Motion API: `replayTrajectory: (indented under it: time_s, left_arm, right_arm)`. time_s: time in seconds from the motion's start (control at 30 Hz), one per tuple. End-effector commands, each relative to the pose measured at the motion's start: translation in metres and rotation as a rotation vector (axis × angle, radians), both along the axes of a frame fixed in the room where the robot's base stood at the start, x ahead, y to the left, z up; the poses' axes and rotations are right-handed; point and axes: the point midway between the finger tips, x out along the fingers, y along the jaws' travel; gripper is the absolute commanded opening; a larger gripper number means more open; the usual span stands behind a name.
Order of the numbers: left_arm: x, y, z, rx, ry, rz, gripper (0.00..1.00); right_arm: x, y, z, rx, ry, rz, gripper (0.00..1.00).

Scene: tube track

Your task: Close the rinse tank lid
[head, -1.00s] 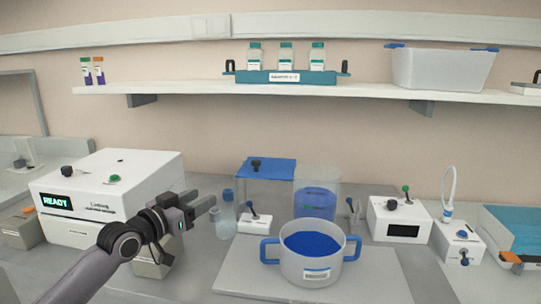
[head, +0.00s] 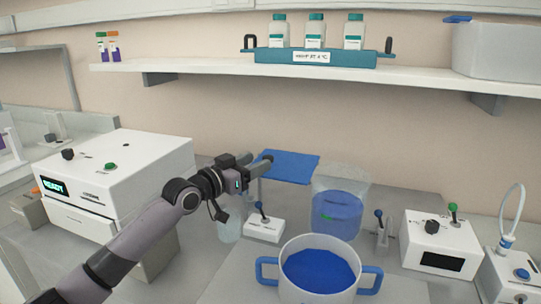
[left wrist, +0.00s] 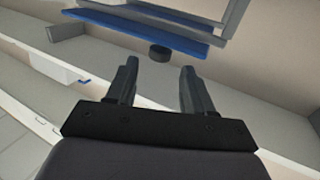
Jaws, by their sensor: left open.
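The rinse tank appears to be the clear square container (head: 340,206) with blue liquid, its top uncovered. A flat blue lid (head: 294,168) lies level to the left of it, raised above the bench. A dark knob (head: 267,158) is at the lid's left end. My left gripper (head: 255,164) is open and empty, its fingertips close to the knob. In the left wrist view the open gripper (left wrist: 158,70) has the black knob (left wrist: 160,53) just ahead of and between its fingertips, beside the blue lid (left wrist: 140,31). Contact cannot be told. My right gripper is out of view.
A pot with blue handles (head: 293,246) stands in front of the tank. A small white switch box (head: 264,229) and a glass bottle (head: 230,225) are below my gripper. A white READY machine (head: 125,165) is left. A shelf (head: 220,68) runs above.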

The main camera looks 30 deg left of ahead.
Motion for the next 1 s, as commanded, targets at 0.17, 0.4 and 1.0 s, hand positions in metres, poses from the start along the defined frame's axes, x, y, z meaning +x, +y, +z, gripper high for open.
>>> replayTrajectory:
  time_s: [0.17, 0.4, 1.0]
  left_arm:
    - [0.023, -0.004, 0.002, -0.002, -0.001, 0.000, 0.52]
    - [0.046, -0.008, 0.001, -0.001, -0.001, 0.000, 0.52]
    - [0.054, -0.009, 0.000, 0.001, 0.000, -0.001, 0.06]
  right_arm:
    - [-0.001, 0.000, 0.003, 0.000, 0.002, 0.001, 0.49]
    - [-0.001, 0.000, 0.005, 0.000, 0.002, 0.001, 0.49]
    - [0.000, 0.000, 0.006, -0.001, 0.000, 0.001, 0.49]
